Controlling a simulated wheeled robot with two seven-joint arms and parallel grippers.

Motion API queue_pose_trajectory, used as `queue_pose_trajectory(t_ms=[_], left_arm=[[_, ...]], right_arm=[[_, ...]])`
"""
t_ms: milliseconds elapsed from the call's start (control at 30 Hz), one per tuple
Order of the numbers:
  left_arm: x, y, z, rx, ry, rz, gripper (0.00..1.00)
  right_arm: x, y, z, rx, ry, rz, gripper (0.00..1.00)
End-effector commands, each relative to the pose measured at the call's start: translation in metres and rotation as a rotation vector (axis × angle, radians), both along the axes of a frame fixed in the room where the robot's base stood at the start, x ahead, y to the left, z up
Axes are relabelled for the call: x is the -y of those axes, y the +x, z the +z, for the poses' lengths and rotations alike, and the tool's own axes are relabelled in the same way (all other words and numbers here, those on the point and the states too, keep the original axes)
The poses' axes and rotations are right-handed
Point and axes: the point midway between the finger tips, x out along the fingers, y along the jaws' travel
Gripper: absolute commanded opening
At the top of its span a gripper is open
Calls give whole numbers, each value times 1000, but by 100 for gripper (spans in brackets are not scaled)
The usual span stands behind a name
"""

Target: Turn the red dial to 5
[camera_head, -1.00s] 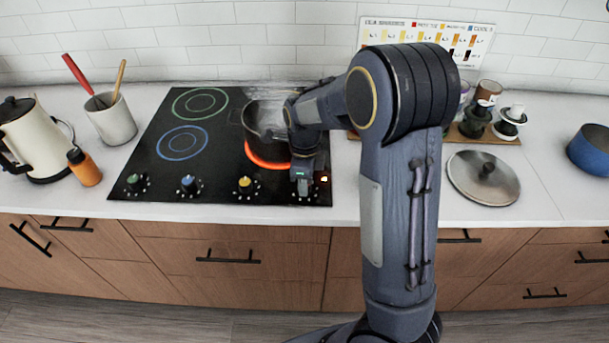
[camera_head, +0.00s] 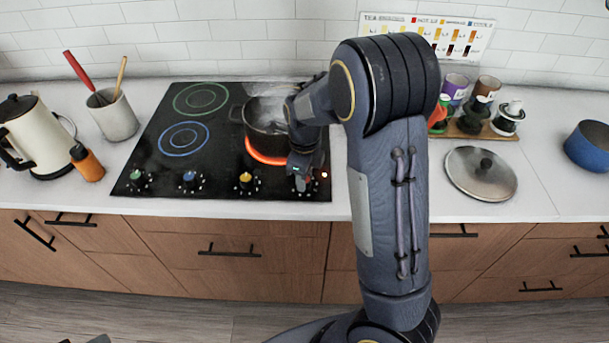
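The black cooktop (camera_head: 206,151) has a row of dials along its front edge: a green one (camera_head: 137,178), a blue one (camera_head: 190,178) and a yellow one (camera_head: 245,179). The red dial, at the right end of the row, is hidden by my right gripper (camera_head: 301,181), so its setting cannot be read. The gripper points down over that spot, and its fingers are too small and covered to tell open from shut. A small orange-red light (camera_head: 324,174) shows beside it. A dark pot (camera_head: 265,122) stands on the glowing red ring (camera_head: 263,156).
A kettle (camera_head: 37,135), an orange bottle (camera_head: 88,163) and a utensil crock (camera_head: 113,117) stand left of the cooktop. A lid (camera_head: 480,172) and a blue pot (camera_head: 589,147) are at right. A wooden tray (camera_head: 462,131) holds jars.

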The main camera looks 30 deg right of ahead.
Motion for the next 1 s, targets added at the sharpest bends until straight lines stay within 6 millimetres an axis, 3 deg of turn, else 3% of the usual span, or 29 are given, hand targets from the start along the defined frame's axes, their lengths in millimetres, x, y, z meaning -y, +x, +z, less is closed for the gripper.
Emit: queue_pose_trajectory(t_ms=[33,133,467,800,1000], left_arm=[[0,0,0,0,0,0,36],[0,0,0,0,0,0,36],[0,0,0,0,0,0,36],[0,0,0,0,0,0,36],[0,0,0,0,0,0,36]], right_arm=[[0,0,1,1,0,0,41],[0,0,0,0,0,0,53],[0,0,3,-1,1,1,53],[0,1,57,4,1,1,53],[0,0,76,1,1,0,53]])
